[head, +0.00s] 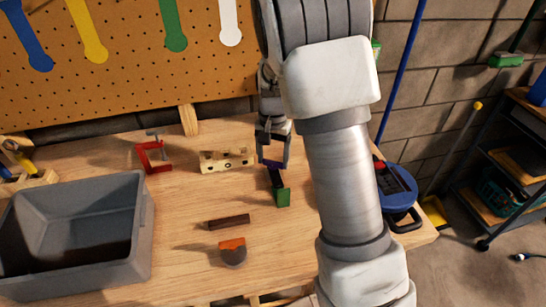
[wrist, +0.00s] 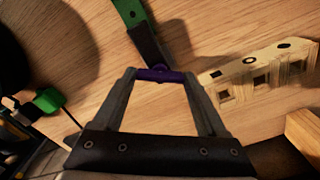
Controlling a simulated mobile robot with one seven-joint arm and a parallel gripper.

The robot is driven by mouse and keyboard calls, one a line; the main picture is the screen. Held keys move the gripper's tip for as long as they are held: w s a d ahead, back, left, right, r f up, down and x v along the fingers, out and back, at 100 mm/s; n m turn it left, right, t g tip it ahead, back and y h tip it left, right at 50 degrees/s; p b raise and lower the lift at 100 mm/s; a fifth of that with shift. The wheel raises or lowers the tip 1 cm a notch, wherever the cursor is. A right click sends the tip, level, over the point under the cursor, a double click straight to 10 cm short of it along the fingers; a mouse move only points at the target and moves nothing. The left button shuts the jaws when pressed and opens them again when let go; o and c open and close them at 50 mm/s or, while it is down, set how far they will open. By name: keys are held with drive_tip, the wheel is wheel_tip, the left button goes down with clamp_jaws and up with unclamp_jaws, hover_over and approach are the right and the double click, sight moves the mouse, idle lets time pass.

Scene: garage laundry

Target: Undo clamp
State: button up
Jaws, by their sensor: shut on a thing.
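A red C-shaped clamp (head: 152,157) with a grey screw stands toward the back left of the workbench, apart from my gripper. My gripper (wrist: 160,77) is shut on a small purple piece (wrist: 165,75), which spans the gap between the fingertips in the wrist view. In the head view, my gripper (head: 272,160) is low over the bench, right of the holed wooden block (head: 227,160). A green and black tool (head: 281,196) lies just in front of my fingertips; it also shows in the wrist view (wrist: 147,38). Whether the purple piece touches it, I cannot tell.
A grey bin (head: 140,235) stands at the front left. A dark bar (head: 228,221) and an orange-topped grey piece (head: 232,252) lie on the bench (head: 185,210). A blue round item (head: 397,195) is at the right edge. A pegboard (head: 130,60) rises behind.

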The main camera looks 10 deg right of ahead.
sight(273, 161)
drive_tip(key=shift+n, duration=0.7)
drive_tip(key=shift+c, duration=0.2)
drive_tip(key=o, duration=1.3)
drive_tip(key=shift+r, duration=0.1)
wheel_tip(273, 161, up, 17)
drive_tip(key=p, duration=0.1)
drive_tip(key=shift+r, duration=0.15)
